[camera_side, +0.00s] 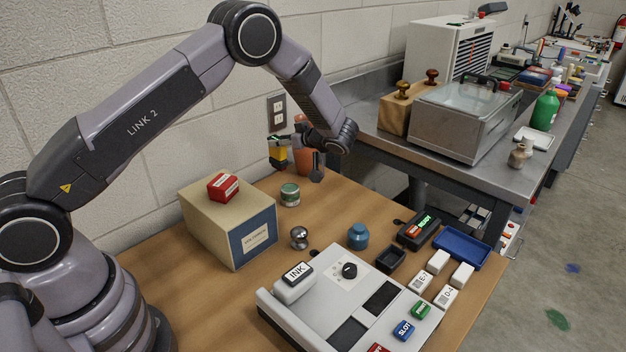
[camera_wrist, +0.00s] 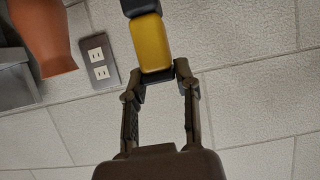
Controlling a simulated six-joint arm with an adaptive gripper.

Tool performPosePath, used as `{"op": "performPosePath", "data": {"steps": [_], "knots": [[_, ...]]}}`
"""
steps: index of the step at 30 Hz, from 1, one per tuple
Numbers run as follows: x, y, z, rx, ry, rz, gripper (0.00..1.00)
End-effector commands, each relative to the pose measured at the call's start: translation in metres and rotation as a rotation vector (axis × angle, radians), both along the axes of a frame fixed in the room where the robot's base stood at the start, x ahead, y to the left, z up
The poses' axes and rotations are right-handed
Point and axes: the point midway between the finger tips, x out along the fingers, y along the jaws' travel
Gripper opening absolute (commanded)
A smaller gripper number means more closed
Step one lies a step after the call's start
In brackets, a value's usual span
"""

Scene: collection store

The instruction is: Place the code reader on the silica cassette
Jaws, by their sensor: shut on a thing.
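My gripper (camera_side: 290,158) is shut on a yellow and dark block-shaped thing (camera_side: 278,155), which I take for the code reader. It is held in the air above the back of the wooden table. In the wrist view the fingers (camera_wrist: 158,76) close on the lower end of its yellow body (camera_wrist: 151,45), and its dark end runs out of the top of the picture. The silica cassette I cannot single out for sure, as most labels are too small to read. A black case with green and orange parts (camera_side: 418,231) lies at the table's right.
A cardboard box (camera_side: 205,222) with a red block (camera_side: 223,187) on top stands at the left. A terracotta pot (camera_side: 303,157) and green tin (camera_side: 290,195) are near the wall. A light grey machine (camera_side: 335,310), blue jar (camera_side: 358,236) and blue tray (camera_side: 461,248) crowd the front and right.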

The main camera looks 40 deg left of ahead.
Motion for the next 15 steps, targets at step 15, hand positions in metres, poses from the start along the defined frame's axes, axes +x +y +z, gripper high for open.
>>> {"op": "performPosePath", "data": {"steps": [15], "knots": [[0.04, 0.008, -0.06, 0.001, 0.005, -0.002, 0.0]]}}
